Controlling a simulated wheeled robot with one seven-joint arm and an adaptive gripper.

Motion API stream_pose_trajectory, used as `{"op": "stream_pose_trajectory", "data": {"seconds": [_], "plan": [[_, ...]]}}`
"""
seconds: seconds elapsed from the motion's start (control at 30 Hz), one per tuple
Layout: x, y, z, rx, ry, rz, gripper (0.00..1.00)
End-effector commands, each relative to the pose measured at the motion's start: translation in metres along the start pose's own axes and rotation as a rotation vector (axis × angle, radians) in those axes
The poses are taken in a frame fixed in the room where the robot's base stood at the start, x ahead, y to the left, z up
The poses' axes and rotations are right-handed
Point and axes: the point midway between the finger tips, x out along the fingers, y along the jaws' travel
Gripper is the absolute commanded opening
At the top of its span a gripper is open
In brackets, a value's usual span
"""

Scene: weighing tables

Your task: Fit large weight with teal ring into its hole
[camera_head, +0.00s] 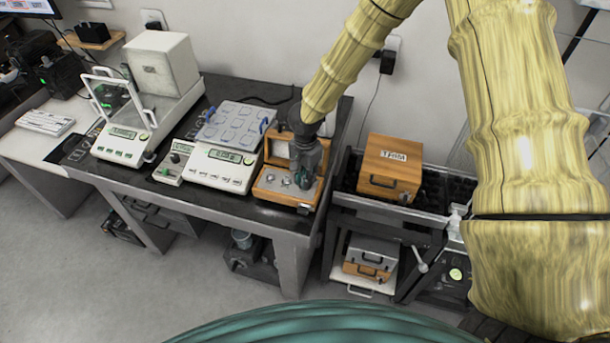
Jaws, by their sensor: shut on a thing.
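An open wooden weight case (263,192) stands at the right end of the dark table, its lid raised at the back. Its grey insert holds small shiny metal weights (287,181) left of my gripper. My gripper (304,182) points down over the right part of the case. It is shut on a weight, of which a teal part (305,178) shows between the fingers. The fingers hide most of this weight and the hole beneath. I cannot tell whether the weight touches the insert or is partly in a hole.
A scale (218,167) with a light tray (235,125) on it stands left of the case. A larger balance (121,142) with a white box is farther left. A wooden TRBM box (390,167) sits on the cart at right.

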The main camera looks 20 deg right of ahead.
Motion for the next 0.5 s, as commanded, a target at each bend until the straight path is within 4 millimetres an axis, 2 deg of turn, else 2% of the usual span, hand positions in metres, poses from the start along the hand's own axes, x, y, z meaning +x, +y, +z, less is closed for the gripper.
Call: {"op": "stream_pose_trajectory", "data": {"seconds": [0.5], "plan": [[0.0099, -0.0004, -0.0001, 0.001, 0.0, -0.001, 0.0]]}}
